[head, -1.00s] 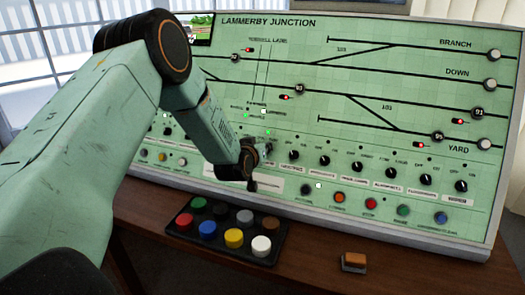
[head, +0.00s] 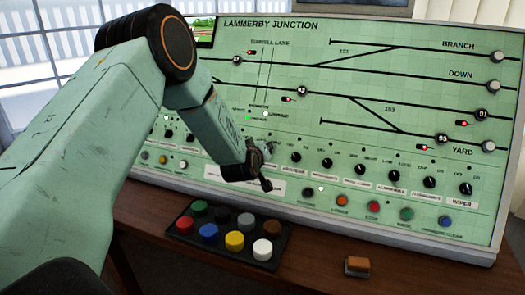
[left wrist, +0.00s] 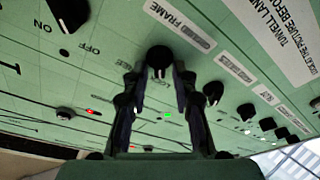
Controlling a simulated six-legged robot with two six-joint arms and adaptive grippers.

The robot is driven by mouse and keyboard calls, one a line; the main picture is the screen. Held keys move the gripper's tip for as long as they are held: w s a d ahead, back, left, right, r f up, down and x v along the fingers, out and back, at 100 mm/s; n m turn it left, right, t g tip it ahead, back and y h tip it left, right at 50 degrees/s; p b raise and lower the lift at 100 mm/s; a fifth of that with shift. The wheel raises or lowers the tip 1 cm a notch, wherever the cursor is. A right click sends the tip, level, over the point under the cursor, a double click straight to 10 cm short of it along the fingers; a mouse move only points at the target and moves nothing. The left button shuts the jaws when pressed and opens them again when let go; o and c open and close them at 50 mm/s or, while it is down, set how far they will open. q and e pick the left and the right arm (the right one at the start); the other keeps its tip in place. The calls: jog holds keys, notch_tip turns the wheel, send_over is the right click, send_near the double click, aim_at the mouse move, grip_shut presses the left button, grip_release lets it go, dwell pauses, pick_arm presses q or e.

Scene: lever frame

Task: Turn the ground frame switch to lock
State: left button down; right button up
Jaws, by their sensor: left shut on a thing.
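The green signal panel (head: 300,90) headed LAMMERBY JUNCTION carries a row of black rotary switches. My left gripper (head: 266,180) is at this row, left of the middle of the panel. In the left wrist view, my left gripper (left wrist: 158,78) has its two fingers on either side of a black knob (left wrist: 160,58) with a pale pointer mark. A label with the word FRAME (left wrist: 180,24) lies beside this knob. The gripper is shut on the knob. In the head view my gripper hides the knob. My right gripper is not in view.
Other black knobs flank the held one, such as one (head: 296,158) to its right. Coloured push buttons (head: 373,207) line the panel below. A black tray (head: 184,235) of coloured caps and an orange-brown block (head: 357,266) lie on the brown desk.

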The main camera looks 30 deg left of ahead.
pick_arm(q)
jog(key=shift+s+d+f, duration=0.15)
jog(key=shift+s+f, duration=0.05)
jog(key=shift+f, duration=0.2)
jog(key=c, duration=1.5)
grip_release()
jog(key=shift+o, duration=0.5)
jog(key=shift+r, duration=0.3)
jog(key=v, duration=1.2)
